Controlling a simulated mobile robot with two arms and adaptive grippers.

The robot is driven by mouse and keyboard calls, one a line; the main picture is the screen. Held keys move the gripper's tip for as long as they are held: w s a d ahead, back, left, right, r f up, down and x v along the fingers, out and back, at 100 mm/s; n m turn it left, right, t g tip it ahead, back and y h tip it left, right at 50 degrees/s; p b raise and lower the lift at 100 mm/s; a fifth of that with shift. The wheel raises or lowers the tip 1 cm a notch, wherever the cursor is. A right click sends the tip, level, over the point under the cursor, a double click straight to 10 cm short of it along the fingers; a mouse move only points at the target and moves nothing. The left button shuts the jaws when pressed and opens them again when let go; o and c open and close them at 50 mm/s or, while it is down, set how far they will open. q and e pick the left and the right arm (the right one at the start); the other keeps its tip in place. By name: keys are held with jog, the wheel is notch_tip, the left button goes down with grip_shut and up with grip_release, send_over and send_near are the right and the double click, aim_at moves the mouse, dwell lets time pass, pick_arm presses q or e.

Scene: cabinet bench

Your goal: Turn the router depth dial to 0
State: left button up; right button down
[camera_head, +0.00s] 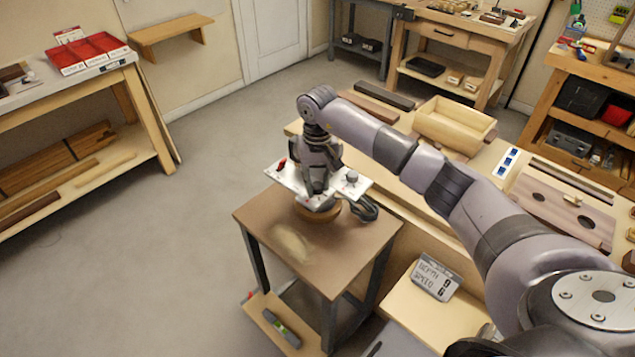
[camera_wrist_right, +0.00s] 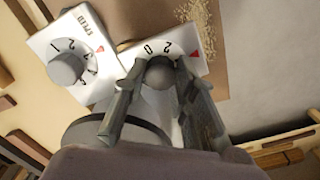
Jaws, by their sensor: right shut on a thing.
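The router (camera_head: 316,210) stands on the small brown table, with a white dial plate (camera_head: 290,181) on top. My right gripper (camera_head: 318,188) points down over the plate. In the right wrist view, my right gripper (camera_wrist_right: 158,74) is shut on the round grey depth dial (camera_wrist_right: 159,73), one finger on each side. Digits 0 and 2 show above the dial. A red triangle (camera_wrist_right: 195,54) sits on the plate to their right; a finger hides part of the scale. The speed dial (camera_wrist_right: 66,68) is beside it, untouched. My left gripper is not in view.
A sign (camera_head: 434,278) reading DEPTH and SPEED stands on the bench to the right; its digits are hard to read. A wooden box (camera_head: 453,125) lies on the bench behind my arm. A level (camera_head: 282,328) lies on the lower shelf. The floor at left is clear.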

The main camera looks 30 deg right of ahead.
jog(key=m+b, duration=0.3)
jog(key=m, duration=0.1)
jog(key=shift+f, duration=0.15)
jog(key=m+b, duration=0.2)
jog(key=m, duration=0.2)
jog(key=shift+m, duration=0.3)
jog(key=m+b, duration=0.2)
jog(key=m, duration=0.9)
jog(key=shift+r+b, duration=0.2)
jog(key=shift+b, duration=0.2)
jog(key=c, duration=1.3)
grip_release()
jog(key=shift+r, duration=0.1)
